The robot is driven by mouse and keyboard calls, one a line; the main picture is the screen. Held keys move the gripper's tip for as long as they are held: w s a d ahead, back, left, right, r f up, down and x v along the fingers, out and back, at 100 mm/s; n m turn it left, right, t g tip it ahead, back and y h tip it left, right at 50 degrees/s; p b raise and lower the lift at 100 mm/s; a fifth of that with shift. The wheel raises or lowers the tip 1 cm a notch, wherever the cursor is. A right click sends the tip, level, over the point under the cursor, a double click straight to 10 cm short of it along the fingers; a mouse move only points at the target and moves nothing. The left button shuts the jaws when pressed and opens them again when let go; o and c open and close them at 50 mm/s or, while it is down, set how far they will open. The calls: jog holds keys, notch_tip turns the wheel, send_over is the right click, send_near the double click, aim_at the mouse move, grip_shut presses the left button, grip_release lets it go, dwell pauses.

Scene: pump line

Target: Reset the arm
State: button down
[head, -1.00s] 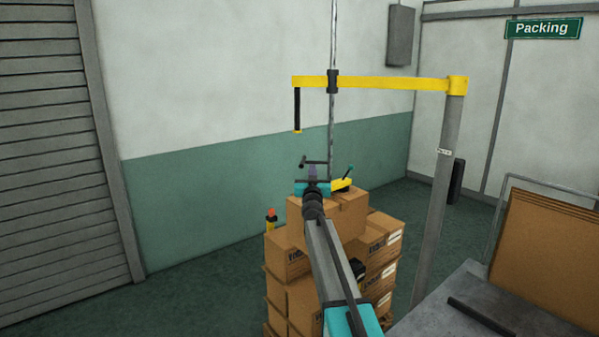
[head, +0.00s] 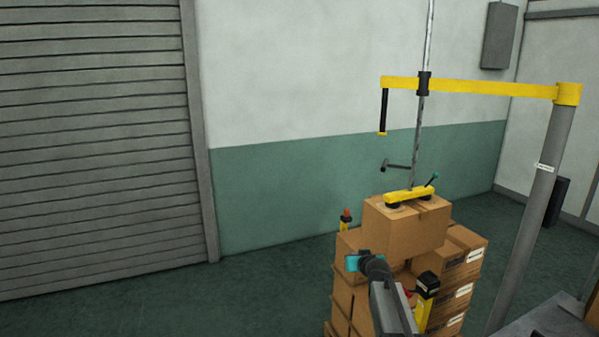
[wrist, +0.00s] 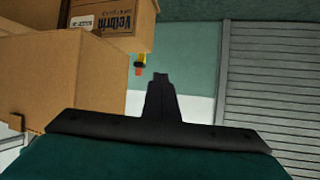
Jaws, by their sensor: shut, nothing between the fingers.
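My arm reaches up from the bottom of the head view. Its teal end shows in front of the stacked cartons; the fingers cannot be made out there. In the wrist view my gripper (wrist: 160,82) shows its dark fingers together, with nothing between them. A carton (wrist: 70,85) fills the left of that view, beside the fingers. In the head view the yellow lifter bar (head: 410,195) rests on the top carton (head: 405,228), apart from my arm.
Stacked cartons (head: 462,257) stand close behind my arm. A yellow boom (head: 480,88) on a grey post (head: 535,200) spans the right. A yellow and black device (head: 426,300) is right of my arm. The floor (head: 200,295) before the roller door (head: 90,130) is clear.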

jog(key=s+a+f+g, duration=0.2)
jog(key=s+f+g, duration=0.1)
jog(key=s+f, duration=0.6)
jog(key=s+a+f+g, duration=0.35)
jog(key=s+f, duration=0.35)
jog(key=s, duration=0.4)
jog(key=s+d+f+g+h, duration=0.1)
jog(key=s+f+g, duration=0.2)
jog(key=s, duration=0.7)
jog(key=s+d+f+g, duration=0.1)
jog(key=s+f+g, duration=0.25)
jog(key=s, duration=0.65)
jog(key=s+f+g+b, duration=0.3)
jog(key=s+f+g, duration=0.2)
jog(key=s+f, duration=1.7)
jog(key=s, duration=0.3)
jog(key=shift+s+m, duration=0.2)
jog(key=shift+m, duration=0.2)
